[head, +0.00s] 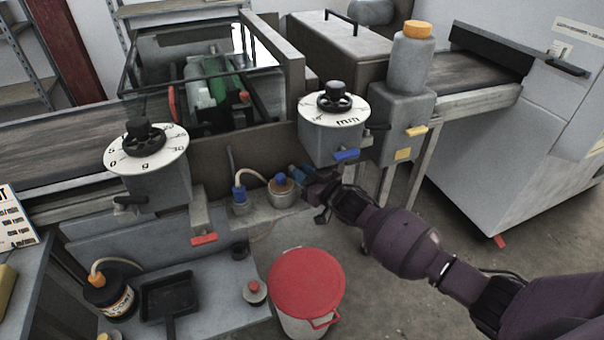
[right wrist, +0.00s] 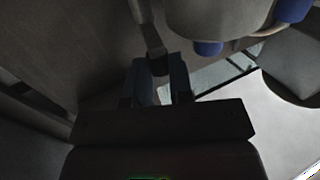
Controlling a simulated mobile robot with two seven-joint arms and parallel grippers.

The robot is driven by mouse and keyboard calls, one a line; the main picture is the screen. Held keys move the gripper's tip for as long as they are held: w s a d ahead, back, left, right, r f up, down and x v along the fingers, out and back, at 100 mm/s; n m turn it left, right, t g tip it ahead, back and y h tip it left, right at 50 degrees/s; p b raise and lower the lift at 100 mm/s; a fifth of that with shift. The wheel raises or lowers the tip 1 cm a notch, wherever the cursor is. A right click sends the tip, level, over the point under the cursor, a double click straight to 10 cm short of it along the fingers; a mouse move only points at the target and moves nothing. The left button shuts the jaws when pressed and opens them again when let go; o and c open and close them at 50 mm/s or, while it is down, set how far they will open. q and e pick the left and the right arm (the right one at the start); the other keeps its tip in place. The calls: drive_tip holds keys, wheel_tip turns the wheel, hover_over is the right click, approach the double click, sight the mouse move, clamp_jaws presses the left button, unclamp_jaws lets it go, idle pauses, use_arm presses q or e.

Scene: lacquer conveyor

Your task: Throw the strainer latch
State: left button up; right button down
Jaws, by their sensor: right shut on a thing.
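The strainer looks to be the small grey pot with a blue knob (head: 283,194), on a ledge under the conveyor in the head view. A rounded grey body with blue parts (right wrist: 220,18) shows at the top of the right wrist view. My right gripper (head: 300,174) is just right of and behind the pot, its bluish fingers low and level. In the right wrist view the fingers (right wrist: 158,82) are shut on a small pale lever end, which I take for the latch (right wrist: 153,40). The fingertips hide part of it. My left gripper is not in view.
Two dial boxes, left (head: 155,180) and right (head: 330,140), stand above the ledge. A red-lidded bucket (head: 306,285) stands in front. The floor to the right is clear beyond my arm.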

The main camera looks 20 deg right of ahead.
drive_tip(key=shift+d+r, duration=0.1)
idle(0.3)
drive_tip(key=c, duration=1.3)
unclamp_jaws()
drive_tip(key=p+v, duration=0.1)
drive_tip(key=v, duration=0.9)
drive_tip(key=shift+s+d, duration=0.3)
drive_tip(key=shift+n, duration=0.3)
